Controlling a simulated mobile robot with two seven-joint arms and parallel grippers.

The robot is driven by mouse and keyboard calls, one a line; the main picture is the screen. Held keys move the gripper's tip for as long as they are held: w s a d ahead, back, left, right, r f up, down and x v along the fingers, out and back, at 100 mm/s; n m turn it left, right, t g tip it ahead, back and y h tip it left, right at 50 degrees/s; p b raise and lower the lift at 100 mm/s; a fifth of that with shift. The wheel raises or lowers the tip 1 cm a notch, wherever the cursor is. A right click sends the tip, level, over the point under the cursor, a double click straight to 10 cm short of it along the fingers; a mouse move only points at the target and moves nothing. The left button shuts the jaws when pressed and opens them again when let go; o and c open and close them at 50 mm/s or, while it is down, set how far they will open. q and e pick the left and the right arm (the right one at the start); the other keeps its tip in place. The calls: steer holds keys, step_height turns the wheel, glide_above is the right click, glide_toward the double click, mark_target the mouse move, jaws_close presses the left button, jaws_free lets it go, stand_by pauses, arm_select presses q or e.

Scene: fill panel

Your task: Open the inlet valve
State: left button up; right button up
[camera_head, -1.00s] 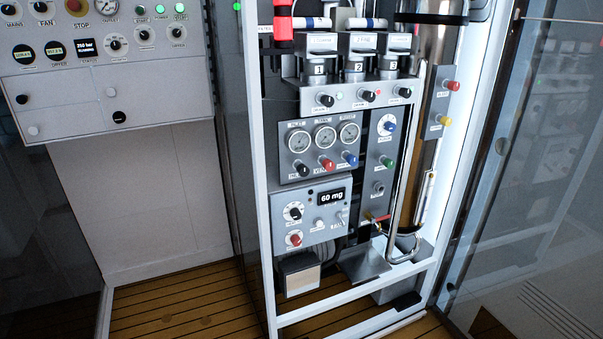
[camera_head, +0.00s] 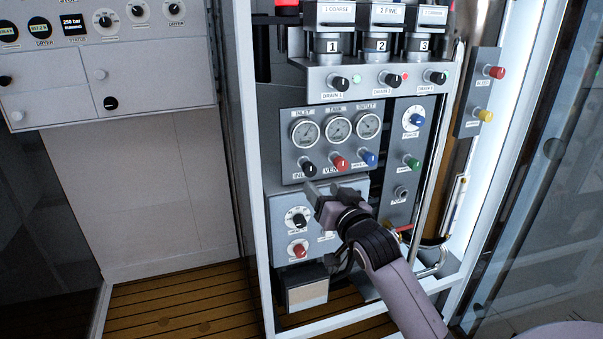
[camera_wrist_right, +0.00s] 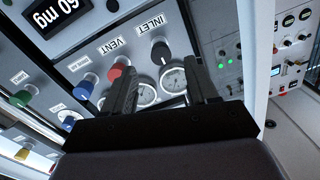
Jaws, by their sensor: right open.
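The inlet valve is a black knob (camera_head: 308,169) at the left of a row of three, below the inlet gauge on the grey gauge panel. In the right wrist view the black knob (camera_wrist_right: 160,53) sits by the INLET label, framed between the fingertips. My right gripper (camera_head: 318,192) is open and empty, just below and in front of the knob in the head view. It also shows in the right wrist view (camera_wrist_right: 160,72), with its two dark fingers apart on either side of the knob's line. I see no contact with the knob. My left gripper is not in view.
The red vent knob (camera_head: 340,163) and a blue knob (camera_head: 367,157) sit close to the right of the inlet knob. A lower panel with a dial (camera_head: 298,218) and a red knob (camera_head: 299,250) is partly hidden by my right arm. The white cabinet frame (camera_head: 255,215) borders the left.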

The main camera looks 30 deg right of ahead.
mark_target(311, 172)
steer(key=shift+w+d+r, duration=0.1)
steer(key=shift+w+d, duration=0.15)
steer(key=shift+w, duration=1)
steer(key=shift+w+d+r, duration=0.15)
steer(key=shift+w+d, duration=0.1)
steer(key=shift+w, duration=1)
steer(key=shift+w+d+r, duration=0.1)
steer(key=shift+w+d, duration=0.15)
steer(key=shift+w, duration=1)
steer(key=c, duration=1.1)
